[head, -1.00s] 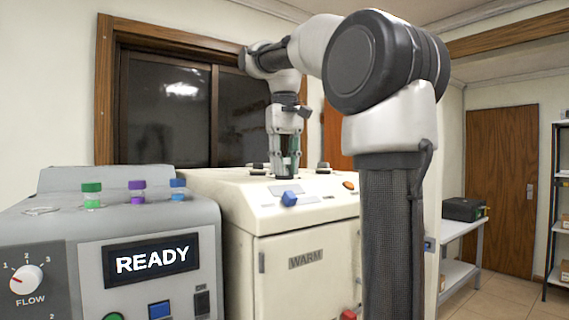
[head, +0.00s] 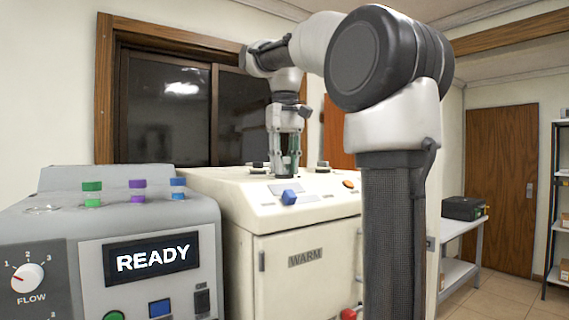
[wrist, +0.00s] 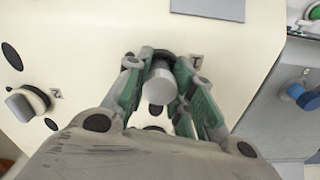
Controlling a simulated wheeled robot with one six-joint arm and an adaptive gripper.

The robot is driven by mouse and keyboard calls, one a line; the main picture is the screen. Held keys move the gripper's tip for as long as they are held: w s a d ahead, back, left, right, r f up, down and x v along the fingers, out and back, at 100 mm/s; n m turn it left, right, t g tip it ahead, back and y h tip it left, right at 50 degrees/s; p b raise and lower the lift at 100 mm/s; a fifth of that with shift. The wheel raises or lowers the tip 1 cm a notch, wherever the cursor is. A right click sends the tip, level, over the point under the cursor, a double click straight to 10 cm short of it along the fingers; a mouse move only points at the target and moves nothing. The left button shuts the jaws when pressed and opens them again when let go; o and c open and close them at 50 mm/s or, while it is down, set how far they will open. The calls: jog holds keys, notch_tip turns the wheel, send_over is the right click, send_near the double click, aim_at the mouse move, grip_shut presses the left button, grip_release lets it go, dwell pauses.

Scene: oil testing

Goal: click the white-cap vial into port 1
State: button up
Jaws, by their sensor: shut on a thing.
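My gripper (head: 287,158) points straight down at the top of the cream machine (head: 225,190). In the wrist view its green-padded fingers (wrist: 160,90) are shut on the white-cap vial (wrist: 159,84), seen from above by its cap. The vial stands over a dark ring in the machine top, beside a small label that looks like a 1 (wrist: 196,62); this is port 1. The fingers and cap hide the vial's lower end, so I cannot tell how deep it sits.
A pale fitting with a dark ring (wrist: 30,103) stands left, beside a label 2. The grey machine (head: 70,225) shows READY and holds green-cap (head: 92,193), purple-cap (head: 137,190) and blue-cap (head: 178,188) vials. A blue knob (head: 289,197) is on the cream machine's sloped front.

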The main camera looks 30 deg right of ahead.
jog(key=shift+a+f, duration=0.1)
jog(key=shift+f, duration=0.45)
jog(key=o, duration=1.1)
jog(key=shift+c, duration=0.2)
jog(key=shift+r, duration=0.15)
notch_tip(320, 180, up, 8)
jog(key=shift+f, duration=0.25)
